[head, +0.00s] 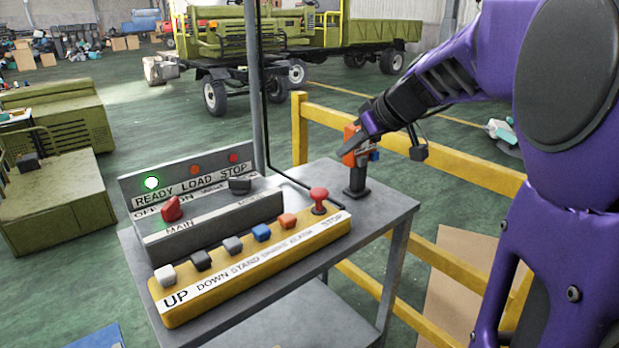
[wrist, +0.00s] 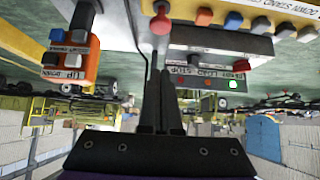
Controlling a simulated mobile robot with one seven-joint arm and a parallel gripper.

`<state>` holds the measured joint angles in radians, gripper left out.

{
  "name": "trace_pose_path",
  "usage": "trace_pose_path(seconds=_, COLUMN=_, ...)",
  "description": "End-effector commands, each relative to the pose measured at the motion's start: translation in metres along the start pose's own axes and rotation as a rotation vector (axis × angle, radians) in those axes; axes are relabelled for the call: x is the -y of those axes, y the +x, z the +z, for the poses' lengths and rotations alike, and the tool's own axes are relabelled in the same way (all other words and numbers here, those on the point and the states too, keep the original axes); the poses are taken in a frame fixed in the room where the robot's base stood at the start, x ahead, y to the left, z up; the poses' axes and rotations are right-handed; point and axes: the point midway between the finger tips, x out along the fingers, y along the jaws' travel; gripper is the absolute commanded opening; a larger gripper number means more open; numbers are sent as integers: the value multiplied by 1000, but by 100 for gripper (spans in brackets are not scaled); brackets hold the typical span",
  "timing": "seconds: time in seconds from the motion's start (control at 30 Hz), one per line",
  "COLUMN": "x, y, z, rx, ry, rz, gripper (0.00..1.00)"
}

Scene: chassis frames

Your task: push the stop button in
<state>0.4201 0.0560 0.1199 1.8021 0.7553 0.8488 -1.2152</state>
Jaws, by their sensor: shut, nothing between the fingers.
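The stop button is a red mushroom knob (head: 319,197) at the right end of the yellow button panel (head: 262,277), by the word STOP. It stands raised on its stem. In the wrist view, which is upside down, the same red knob (wrist: 160,23) shows at the top, just beyond my fingertips. My gripper (head: 350,145) is shut and empty, above and to the right of the knob in the head view, apart from it. Its closed dark fingers (wrist: 160,75) point toward the knob in the wrist view.
An orange pendant (wrist: 72,58) on a black stand (head: 356,181) is close to my gripper at the table's back right. A grey box (head: 215,218) with a red MAIN switch (head: 171,209) stands behind the panel. The green READY lamp (head: 152,183) is lit. Yellow rails (head: 450,165) stand behind.

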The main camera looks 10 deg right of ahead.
Motion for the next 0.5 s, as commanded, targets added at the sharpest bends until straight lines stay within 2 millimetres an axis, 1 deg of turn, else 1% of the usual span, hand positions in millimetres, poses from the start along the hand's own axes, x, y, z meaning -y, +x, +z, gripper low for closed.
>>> trace_pose_path(seconds=0.13, x=0, y=2, z=0, rx=0, ry=1, rz=0, gripper=0)
trace_pose_path(seconds=0.27, x=0, y=15, z=0, rx=1, ry=1, rz=-2, gripper=0)
trace_pose_path(seconds=0.37, x=0, y=33, z=1, rx=1, ry=2, rz=-3, gripper=0)
trace_pose_path(seconds=0.5, x=0, y=64, z=1, rx=2, ry=3, rz=-4, gripper=0)
